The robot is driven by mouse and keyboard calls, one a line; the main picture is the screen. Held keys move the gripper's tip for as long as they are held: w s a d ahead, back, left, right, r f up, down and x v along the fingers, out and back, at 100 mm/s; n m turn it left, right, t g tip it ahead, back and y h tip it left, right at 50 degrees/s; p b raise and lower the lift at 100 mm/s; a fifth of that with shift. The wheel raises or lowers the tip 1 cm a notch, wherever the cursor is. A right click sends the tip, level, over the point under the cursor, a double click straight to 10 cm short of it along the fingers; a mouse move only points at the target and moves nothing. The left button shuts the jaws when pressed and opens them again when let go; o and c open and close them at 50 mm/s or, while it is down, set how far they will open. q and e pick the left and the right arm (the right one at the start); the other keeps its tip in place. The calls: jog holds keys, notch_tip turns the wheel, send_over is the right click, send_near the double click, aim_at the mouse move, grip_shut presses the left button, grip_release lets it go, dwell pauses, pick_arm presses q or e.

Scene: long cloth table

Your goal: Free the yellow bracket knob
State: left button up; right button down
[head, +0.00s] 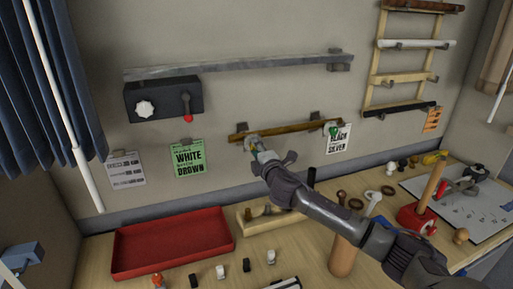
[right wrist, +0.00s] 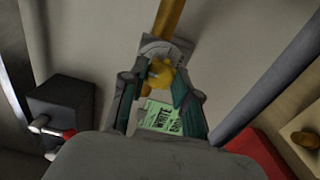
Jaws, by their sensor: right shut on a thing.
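The yellow bracket knob (right wrist: 161,74) sits on a pale grey round bracket plate (right wrist: 157,48) at the left end of a brown wooden rod (head: 287,131) on the wall. My right gripper (head: 257,147) reaches up to this bracket from the lower right and mostly covers the knob in the head view. In the right wrist view its two green-lined fingers (right wrist: 158,86) are closed on the knob's sides. A second bracket with a green knob (head: 335,131) holds the rod's right end.
A dark box (head: 163,101) with a red-tipped lever is on the wall to the left, under a long grey bar (head: 240,66). Paper cards hang below. A red tray (head: 173,244), a wooden block and several small items stand on the table. A rack (head: 406,77) hangs at right.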

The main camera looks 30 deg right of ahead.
dwell(0.3)
jog(key=c, duration=0.8)
grip_release()
jog(key=shift+c, duration=0.2)
jog(key=v, duration=1.2)
